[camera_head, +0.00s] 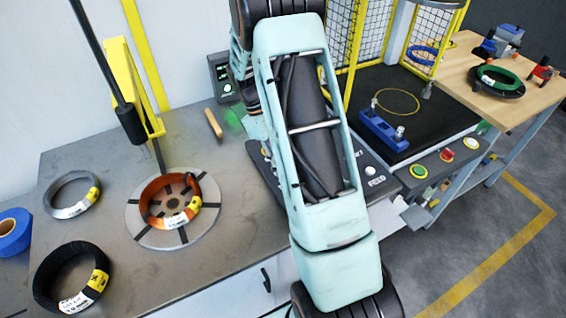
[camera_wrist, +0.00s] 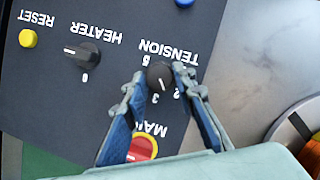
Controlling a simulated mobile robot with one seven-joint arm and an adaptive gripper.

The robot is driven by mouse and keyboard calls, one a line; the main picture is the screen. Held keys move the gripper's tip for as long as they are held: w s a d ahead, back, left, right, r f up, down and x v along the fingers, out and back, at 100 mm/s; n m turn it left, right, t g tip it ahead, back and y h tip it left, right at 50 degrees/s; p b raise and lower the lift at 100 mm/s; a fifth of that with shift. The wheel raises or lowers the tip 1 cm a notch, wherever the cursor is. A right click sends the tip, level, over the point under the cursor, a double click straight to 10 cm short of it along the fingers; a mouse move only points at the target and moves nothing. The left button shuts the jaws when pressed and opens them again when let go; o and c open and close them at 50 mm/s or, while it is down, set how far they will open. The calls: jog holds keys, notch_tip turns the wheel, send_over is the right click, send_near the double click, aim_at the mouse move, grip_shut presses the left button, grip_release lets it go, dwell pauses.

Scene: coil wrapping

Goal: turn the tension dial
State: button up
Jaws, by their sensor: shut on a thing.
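The tension dial (camera_wrist: 160,77) is a small black knob with a white pointer line, under the upside-down word TENSION on a dark panel (camera_wrist: 110,105). In the wrist view my gripper (camera_wrist: 159,84) has one blue-grey finger on each side of the dial and is shut on it. The pointer lies near the printed 3. In the head view my pale green arm covers most of the panel, so the dial and my fingertips are hidden there.
Beside the dial are the heater knob (camera_wrist: 88,55), a yellow reset button (camera_wrist: 28,38) and a red-and-yellow main switch (camera_wrist: 143,148). An orange coil (camera_head: 165,213) sits on a round turntable (camera_head: 145,236) to the left. A blue fixture (camera_head: 383,131) stands on the right.

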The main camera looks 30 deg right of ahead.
jog(key=m+y, duration=0.1)
jog(key=m, duration=0.2)
jog(key=shift+d+m+g, duration=0.15)
jog(key=shift+m+g, duration=0.15)
jog(key=shift+d+m+y, duration=0.1)
jog(key=shift+m+y, duration=0.8)
jog(key=shift+m, duration=0.9)
jog(key=o, duration=1.1)
jog(key=shift+o, duration=0.2)
jog(key=v, duration=1.2)
